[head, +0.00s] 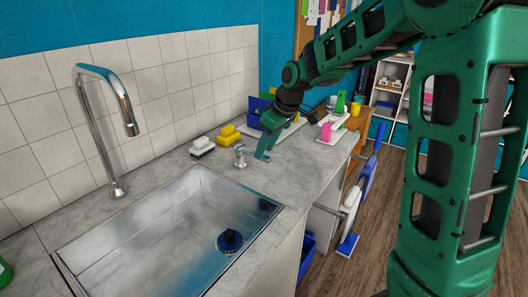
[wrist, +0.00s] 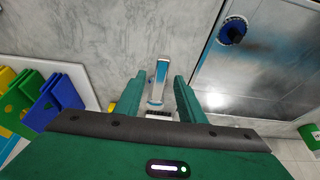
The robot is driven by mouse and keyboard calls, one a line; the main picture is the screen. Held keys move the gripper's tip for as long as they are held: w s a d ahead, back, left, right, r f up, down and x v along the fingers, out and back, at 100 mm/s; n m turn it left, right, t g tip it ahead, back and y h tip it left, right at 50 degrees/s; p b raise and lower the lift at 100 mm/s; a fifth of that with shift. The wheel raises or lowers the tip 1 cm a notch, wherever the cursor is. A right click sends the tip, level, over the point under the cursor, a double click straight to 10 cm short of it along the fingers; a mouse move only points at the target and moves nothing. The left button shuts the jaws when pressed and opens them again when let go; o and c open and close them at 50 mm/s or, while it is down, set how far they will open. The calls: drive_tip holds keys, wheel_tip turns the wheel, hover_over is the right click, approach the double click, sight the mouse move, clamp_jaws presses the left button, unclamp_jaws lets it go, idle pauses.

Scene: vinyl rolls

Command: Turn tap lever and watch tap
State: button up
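The chrome tap (head: 105,120) is a tall curved spout at the back left edge of the sink; no stream of water shows under it. The small chrome tap lever (head: 240,156) stands on the counter behind the sink's right end. My green gripper (head: 265,150) is low over the counter, just right of the lever in the head view. In the wrist view the lever (wrist: 159,78) lies between the two fingers of my gripper (wrist: 160,80), with a gap on each side. The gripper is open; I cannot tell any contact. The tap spout is out of the wrist view.
The steel sink (head: 150,225) holds a blue round brush or plug (head: 230,241). Blue and yellow holders (head: 257,105) stand behind my gripper. A tiled wall borders the counter.

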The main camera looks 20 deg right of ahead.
drive_tip(key=shift+x, duration=0.9)
